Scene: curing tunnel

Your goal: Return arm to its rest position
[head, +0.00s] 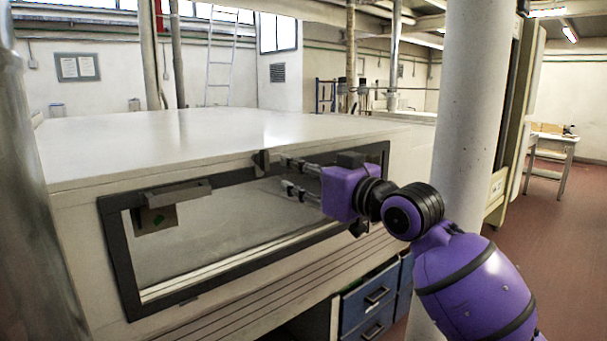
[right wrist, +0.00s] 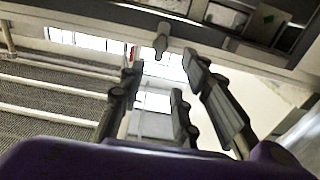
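My right arm, purple with black bands, reaches in from the lower right of the head view. Its right gripper (head: 285,171) is in front of the dark-framed opening of a large white cabinet (head: 190,135). Its fingers are spread apart with nothing between them, and they also show in the right wrist view (right wrist: 163,85). A small dark knob or latch (head: 261,162) on the top frame lies just beyond the fingertips, apart from them. The knob also shows in the right wrist view (right wrist: 162,40). My left gripper is not in view.
A dark handle-like bracket (head: 176,195) with a green mark hangs at the frame's upper left. A pale round column (head: 478,110) stands close to my right arm. Blue drawers (head: 370,300) sit below the cabinet. Open red floor lies at right.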

